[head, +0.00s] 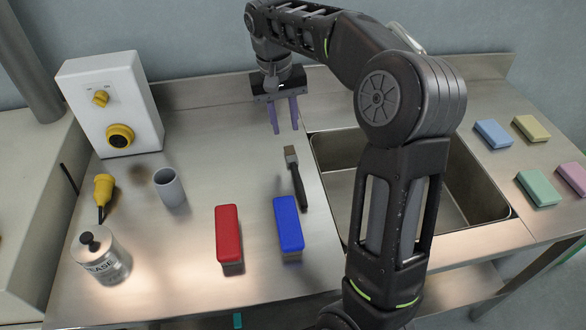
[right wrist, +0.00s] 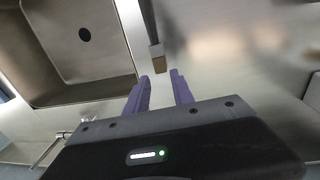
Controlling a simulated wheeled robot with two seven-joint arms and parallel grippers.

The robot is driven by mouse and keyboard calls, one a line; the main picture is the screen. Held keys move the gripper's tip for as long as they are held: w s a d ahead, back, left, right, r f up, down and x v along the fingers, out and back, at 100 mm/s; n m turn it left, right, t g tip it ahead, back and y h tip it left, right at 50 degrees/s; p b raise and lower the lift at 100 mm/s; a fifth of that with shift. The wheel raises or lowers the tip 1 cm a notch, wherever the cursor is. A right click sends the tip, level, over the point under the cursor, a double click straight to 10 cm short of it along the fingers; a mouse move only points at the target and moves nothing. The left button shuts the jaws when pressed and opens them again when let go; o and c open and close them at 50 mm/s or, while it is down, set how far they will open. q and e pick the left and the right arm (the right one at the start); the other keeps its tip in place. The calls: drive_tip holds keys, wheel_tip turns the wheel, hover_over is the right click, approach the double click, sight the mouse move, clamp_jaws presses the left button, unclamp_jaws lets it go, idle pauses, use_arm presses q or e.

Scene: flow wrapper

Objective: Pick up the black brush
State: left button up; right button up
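The black brush (head: 297,182) lies on the steel counter beside the left edge of the sink, its lighter bristle end toward the back. In the right wrist view, the brush (right wrist: 158,58) shows its tan bristle end just beyond my fingertips. My right gripper (head: 284,130) points down behind the brush in the head view, its two purple fingers apart with nothing between them. It also shows in the right wrist view (right wrist: 160,76), open. Its exact height above the counter is hard to tell. My left gripper is not in view.
A blue block (head: 288,224) stands just in front of the brush, with a red block (head: 229,234) to its left. The sink (head: 468,190) opens to the right.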

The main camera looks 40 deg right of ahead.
sight(290, 151)
drive_tip(key=shift+d+f+b, duration=0.15)
drive_tip(key=shift+f+b, duration=0.95)
drive_tip(key=shift+f, duration=0.15)
drive_tip(key=shift+s, duration=0.1)
drive_tip(key=shift+f, duration=0.2)
drive_tip(key=shift+s+f+b, duration=0.15)
drive_tip(key=shift+f+b, duration=0.8)
drive_tip(key=shift+b, duration=0.25)
wheel_tip(290, 151, down, 2)
drive_tip(key=shift+s+d, duration=0.15)
drive_tip(key=shift+f, duration=0.45)
drive_tip(key=shift+c, duration=0.3)
clamp_jaws()
